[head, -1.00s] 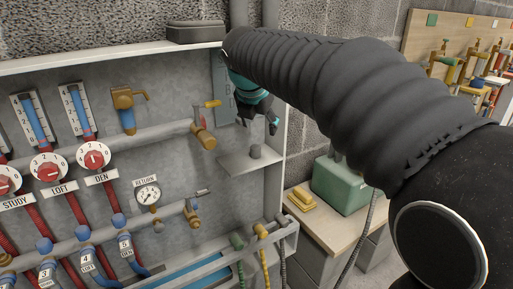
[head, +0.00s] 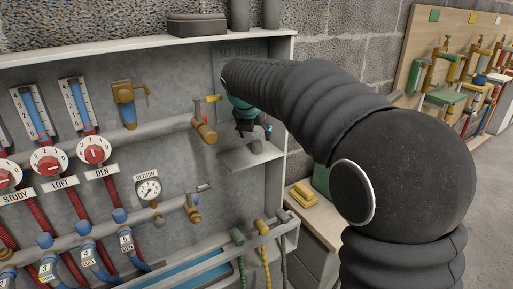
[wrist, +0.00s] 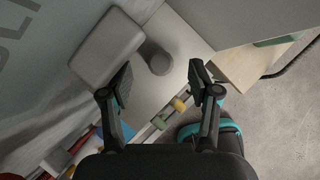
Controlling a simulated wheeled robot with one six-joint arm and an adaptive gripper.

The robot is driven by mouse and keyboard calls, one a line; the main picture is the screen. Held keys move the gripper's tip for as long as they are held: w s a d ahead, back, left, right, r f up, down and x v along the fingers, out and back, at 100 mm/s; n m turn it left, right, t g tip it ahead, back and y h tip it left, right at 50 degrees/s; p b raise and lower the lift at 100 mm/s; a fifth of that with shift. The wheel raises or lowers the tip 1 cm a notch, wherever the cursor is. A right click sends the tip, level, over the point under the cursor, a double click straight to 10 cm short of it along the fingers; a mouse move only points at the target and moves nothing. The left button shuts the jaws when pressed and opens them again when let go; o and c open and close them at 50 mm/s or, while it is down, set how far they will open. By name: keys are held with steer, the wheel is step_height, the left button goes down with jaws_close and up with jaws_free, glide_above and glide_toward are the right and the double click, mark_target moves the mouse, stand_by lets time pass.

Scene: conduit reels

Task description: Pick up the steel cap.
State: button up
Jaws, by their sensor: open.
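The steel cap (head: 257,146) is a small grey cylinder standing on the small shelf (head: 238,160) in the right part of the wall cabinet. In the wrist view the cap (wrist: 159,62) stands on the pale shelf, between the lines of my two fingers and a little beyond their tips. My gripper (head: 252,131) is just above the cap in the head view, partly hidden by my arm. In the wrist view my gripper (wrist: 163,78) is open and empty, with a finger on each side of the cap. I see no contact with it.
A grey rounded block (wrist: 107,48) is close to the left finger in the wrist view. A brass valve (head: 204,131) is left of my gripper. The cabinet's right wall (head: 286,110) is close by. Yellow blocks (head: 302,194) lie on a bench below right.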

mark_target(256, 141)
steer(key=x, duration=0.5)
steer(key=shift+s+f, duration=0.15)
steer(key=shift+s, duration=0.15)
jaws_close()
